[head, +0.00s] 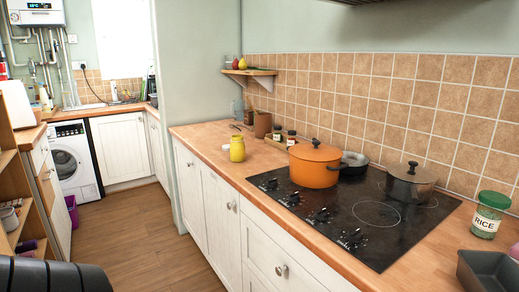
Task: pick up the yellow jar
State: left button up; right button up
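The yellow jar (237,148) stands upright on the wooden counter (205,137), left of the stove and near the counter's front edge. It is small and rounded with a narrower top. Neither of my grippers shows in the head view. A dark rounded part at the bottom left corner may be my own arm; I cannot tell.
An orange pot (314,165) stands on the black stove (375,213), with a grey lidded pot (409,184) to its right. Spice jars (277,133) and a brown cup (262,124) stand behind the jar. The floor (150,235) in front is clear.

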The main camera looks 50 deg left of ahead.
aim_at(238, 148)
jog(key=j+z, duration=0.2)
jog(key=j, duration=0.25)
jog(key=k+j+z, duration=0.2)
jog(key=j, duration=0.25)
jog(key=k+j, duration=0.1)
jog(key=j, duration=0.25)
jog(key=k+j+z, duration=0.1)
jog(key=j, duration=0.3)
jog(key=k+j+z, duration=0.1)
jog(key=j, duration=0.25)
jog(key=k+j, duration=0.1)
jog(key=j, duration=0.25)
jog(key=k+j+z, duration=0.1)
jog(key=j, duration=0.25)
